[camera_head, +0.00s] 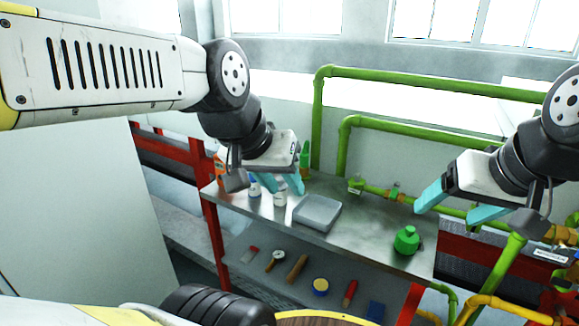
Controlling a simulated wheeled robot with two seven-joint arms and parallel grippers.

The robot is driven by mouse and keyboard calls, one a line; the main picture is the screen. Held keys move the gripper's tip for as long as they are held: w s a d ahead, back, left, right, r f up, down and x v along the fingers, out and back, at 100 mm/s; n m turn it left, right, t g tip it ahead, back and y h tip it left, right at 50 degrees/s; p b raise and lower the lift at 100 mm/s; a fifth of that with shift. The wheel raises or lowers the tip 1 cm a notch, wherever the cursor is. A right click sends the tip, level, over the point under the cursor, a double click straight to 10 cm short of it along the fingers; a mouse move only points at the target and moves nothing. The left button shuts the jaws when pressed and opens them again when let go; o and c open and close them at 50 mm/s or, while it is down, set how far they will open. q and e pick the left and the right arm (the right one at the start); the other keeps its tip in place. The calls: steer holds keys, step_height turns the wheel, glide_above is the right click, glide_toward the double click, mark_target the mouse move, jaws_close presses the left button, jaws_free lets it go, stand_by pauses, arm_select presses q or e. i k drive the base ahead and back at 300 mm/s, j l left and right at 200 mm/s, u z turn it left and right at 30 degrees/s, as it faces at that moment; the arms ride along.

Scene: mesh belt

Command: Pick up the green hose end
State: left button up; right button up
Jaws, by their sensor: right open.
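A squat green fitting with a narrower top (406,240), which looks like the green hose end, stands on the metal shelf top (365,238) near its right end. My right gripper (444,214) is open and empty, with its teal fingers apart. In the picture it is above and to the right of the green fitting, not touching it. My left gripper (284,188) points down over the left part of the shelf top, beside small white containers. Its teal fingers show, but its housing and the clutter hide whether they hold anything.
A grey lidded box (317,213) sits mid-shelf. White containers (280,197) and a green bottle (305,160) stand at the left. Green pipes (420,139) run behind the shelf. Several tools lie on the lower shelf (262,283). Yellow pipes (500,305) are at lower right.

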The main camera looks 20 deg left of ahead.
mark_target(303, 168)
steer(key=u, duration=0.45)
steer(key=i+j+u, duration=0.1)
steer(key=i+u, duration=0.6)
steer(key=i, duration=0.25)
